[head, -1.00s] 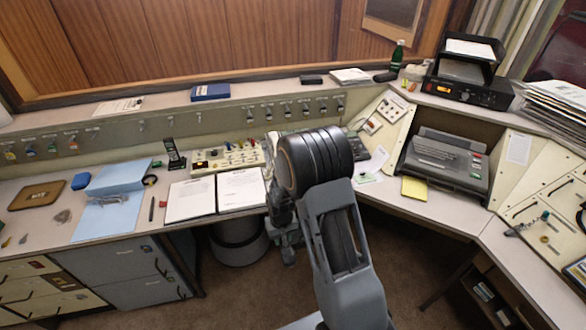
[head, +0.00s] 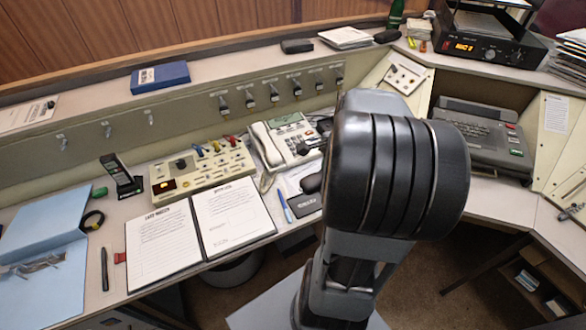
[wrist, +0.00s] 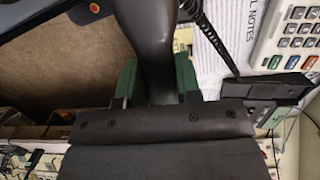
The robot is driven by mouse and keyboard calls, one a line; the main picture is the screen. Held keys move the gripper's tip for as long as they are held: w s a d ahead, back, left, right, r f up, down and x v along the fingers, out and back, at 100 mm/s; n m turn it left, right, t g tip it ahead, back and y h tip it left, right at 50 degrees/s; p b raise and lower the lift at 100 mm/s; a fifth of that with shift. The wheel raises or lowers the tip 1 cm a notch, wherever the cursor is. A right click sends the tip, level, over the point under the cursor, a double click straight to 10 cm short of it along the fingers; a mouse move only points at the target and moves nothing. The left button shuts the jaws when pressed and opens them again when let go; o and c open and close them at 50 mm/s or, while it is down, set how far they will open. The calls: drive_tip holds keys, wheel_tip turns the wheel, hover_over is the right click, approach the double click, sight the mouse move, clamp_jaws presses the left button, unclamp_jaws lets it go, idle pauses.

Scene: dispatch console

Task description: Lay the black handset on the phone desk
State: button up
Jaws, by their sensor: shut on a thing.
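The black handset (wrist: 152,45) is between the two green fingers of my gripper (wrist: 157,82) in the wrist view, and the gripper is shut on it. A coiled black cord (wrist: 216,45) shows beside it. In the head view my arm hides the gripper and most of the handset; a rounded dark end (head: 312,183) shows at the arm's left edge. The pale phone desk (head: 118,222) runs along the panel. Whether the handset touches the desk cannot be told.
A white desk phone (head: 285,138) with a cream handset stands left of my arm. An open binder (head: 160,245), a switch box (head: 203,168) and a blue pen (head: 286,208) lie nearby. A black labelled box (head: 307,204) is close to the dark end.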

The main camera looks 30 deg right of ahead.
drive_tip(key=w+f, duration=0.3)
drive_tip(key=w, duration=0.1)
drive_tip(key=w+f, duration=0.3)
drive_tip(key=w, duration=0.1)
drive_tip(key=w+d+f, duration=0.1)
drive_tip(key=w+f, duration=0.1)
drive_tip(key=w, duration=0.3)
drive_tip(key=shift+f, duration=0.4)
drive_tip(key=shift+w+f+b, duration=0.3)
drive_tip(key=shift+w+f, duration=0.1)
drive_tip(key=shift+f, duration=1.5)
drive_tip(key=shift+f, duration=0.15)
drive_tip(key=o, duration=1)
